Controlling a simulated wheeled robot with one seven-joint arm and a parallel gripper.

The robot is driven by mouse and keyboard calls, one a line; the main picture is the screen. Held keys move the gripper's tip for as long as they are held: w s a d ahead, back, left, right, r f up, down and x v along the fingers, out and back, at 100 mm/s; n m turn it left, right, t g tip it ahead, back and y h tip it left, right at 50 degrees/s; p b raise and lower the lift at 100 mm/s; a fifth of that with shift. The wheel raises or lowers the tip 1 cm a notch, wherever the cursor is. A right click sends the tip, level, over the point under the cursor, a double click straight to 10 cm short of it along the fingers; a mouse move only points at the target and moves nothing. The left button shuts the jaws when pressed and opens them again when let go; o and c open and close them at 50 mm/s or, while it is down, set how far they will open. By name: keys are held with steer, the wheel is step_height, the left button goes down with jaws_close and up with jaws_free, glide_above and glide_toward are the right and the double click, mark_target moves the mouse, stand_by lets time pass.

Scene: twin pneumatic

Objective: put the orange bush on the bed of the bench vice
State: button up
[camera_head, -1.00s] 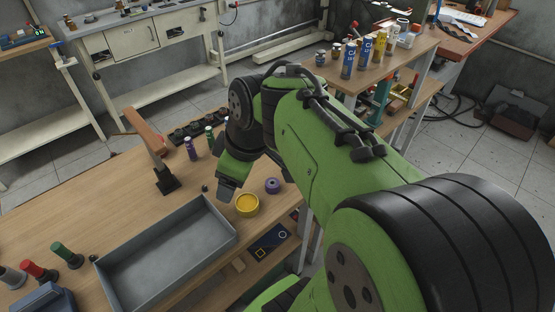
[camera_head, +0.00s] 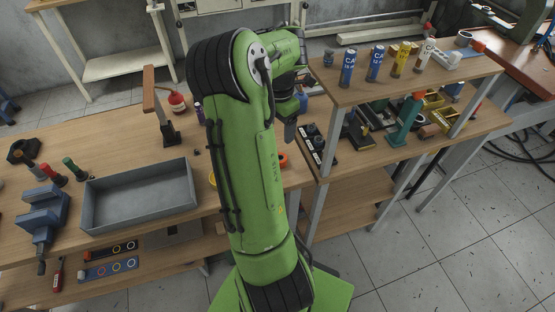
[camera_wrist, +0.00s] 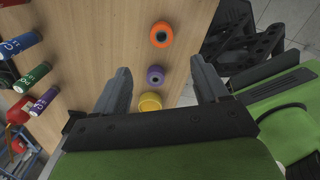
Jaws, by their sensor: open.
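The orange bush (camera_wrist: 161,34), a ring with a dark hole, stands on the wooden table in the wrist view, above and apart from my fingertips. In the head view an orange bush (camera_head: 283,158) shows partly behind my arm. My gripper (camera_wrist: 163,84) is open and empty, its two fingers spread above the table. A purple bush (camera_wrist: 155,76) and a yellow bush (camera_wrist: 150,102) show between the fingers, below the orange one. The blue bench vice (camera_head: 43,212) stands at the table's left end in the head view. Its bed is too small to make out clearly.
A grey tray (camera_head: 140,205) lies between the vice and my arm. A raised shelf (camera_head: 400,85) with spray cans is at the right. Several small bottles (camera_wrist: 30,75) stand at the left of the wrist view.

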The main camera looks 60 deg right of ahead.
mark_target(280, 157)
step_height(280, 157, down, 13)
steer(key=b, duration=0.3)
steer(key=shift+s+f, duration=0.15)
jaws_close()
step_height(280, 157, up, 18)
steer(key=p, duration=0.4)
steer(key=shift+p, duration=0.3)
